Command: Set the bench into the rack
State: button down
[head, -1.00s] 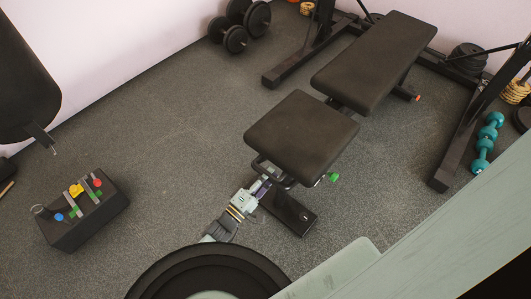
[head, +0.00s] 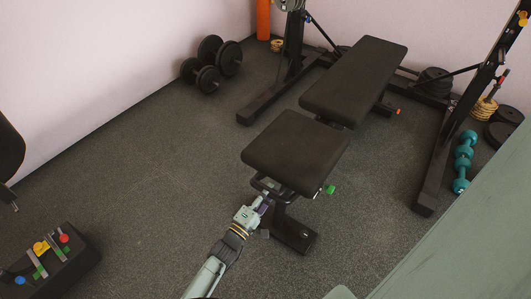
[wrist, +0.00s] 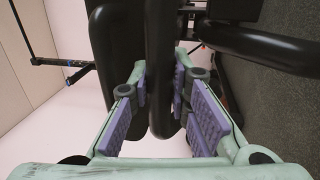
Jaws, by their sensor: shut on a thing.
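The black padded bench has a square seat (head: 297,152) nearest me and a longer back pad (head: 355,80) beyond it. The back pad's far part lies between the two sides of the dark rack (head: 432,175), whose floor feet run along left and right of it. The seat end lies outside the rack's front. My gripper (head: 264,201) is at the seat's near end, shut on the bench's handle bar. In the wrist view the black bar (wrist: 160,75) passes between the purple finger pads. The bar's contact with both pads is partly hidden.
Black dumbbells (head: 208,75) stand by the left wall. Teal dumbbells (head: 463,163) lie just right of the rack's right foot. A dark box with coloured clips (head: 55,262) is at the lower left. The floor left of the bench is clear.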

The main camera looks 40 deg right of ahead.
jog(key=shift+d, duration=0.15)
jog(key=c, duration=1.8)
grip_release()
jog(key=shift+d, duration=0.1)
jog(key=shift+a, duration=0.4)
jog(key=v, duration=1.1)
jog(key=shift+s+a+f, duration=0.1)
jog(key=shift+s, duration=0.05)
